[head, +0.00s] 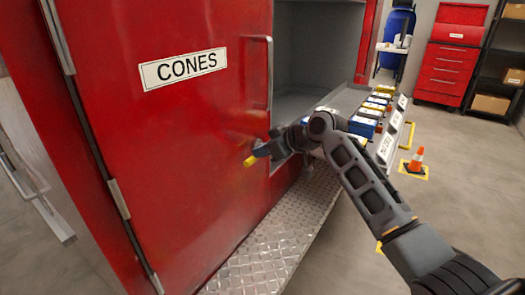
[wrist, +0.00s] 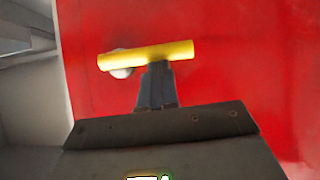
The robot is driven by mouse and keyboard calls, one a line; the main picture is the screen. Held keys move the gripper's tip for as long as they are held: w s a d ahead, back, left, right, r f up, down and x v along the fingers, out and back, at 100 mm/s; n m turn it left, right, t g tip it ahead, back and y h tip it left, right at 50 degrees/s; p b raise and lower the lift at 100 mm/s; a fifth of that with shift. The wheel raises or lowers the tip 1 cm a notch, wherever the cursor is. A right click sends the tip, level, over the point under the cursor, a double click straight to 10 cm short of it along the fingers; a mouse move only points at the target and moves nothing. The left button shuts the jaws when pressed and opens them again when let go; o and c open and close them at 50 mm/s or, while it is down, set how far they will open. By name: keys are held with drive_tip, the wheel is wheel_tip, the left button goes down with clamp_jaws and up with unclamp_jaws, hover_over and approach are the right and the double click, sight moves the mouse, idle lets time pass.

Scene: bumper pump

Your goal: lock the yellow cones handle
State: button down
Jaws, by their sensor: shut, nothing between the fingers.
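The yellow cones handle (wrist: 172,51) is a short bar on the red door, lying almost level in the wrist view. In the head view its yellow end (head: 250,161) shows low on the red door (head: 165,130) labelled CONES; the rest is hidden behind my gripper. My gripper (wrist: 156,72) is shut, with its fingertips at the lower edge of the bar near its middle. Nothing is between the fingers. I cannot tell whether the fingertips touch the bar. A pale round mount (wrist: 121,72) shows behind the bar's left part.
A vertical grab bar (head: 269,75) stands at the door's right edge, beside an open grey compartment (head: 312,50). A diamond-plate step (head: 265,245) runs below the door. Boxes on a tray (head: 364,127) and an orange cone (head: 416,160) are to the right.

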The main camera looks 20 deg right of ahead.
drive_tip(key=shift+a+f+b, duration=0.1)
drive_tip(key=shift+f+b, duration=0.2)
wheel_tip(320, 180, down, 9)
drive_tip(key=w+d+n+t+h+b, duration=0.1)
drive_tip(key=n+t+h+b, duration=0.4)
drive_tip(key=b, duration=1.4)
drive_tip(key=shift+w+d+n+t+h+b, duration=0.35)
drive_tip(key=shift+d+n+t, duration=0.35)
drive_tip(key=shift+n+t, duration=1.9)
drive_tip(key=shift+n+g, duration=0.5)
drive_tip(key=shift+n, duration=0.2)
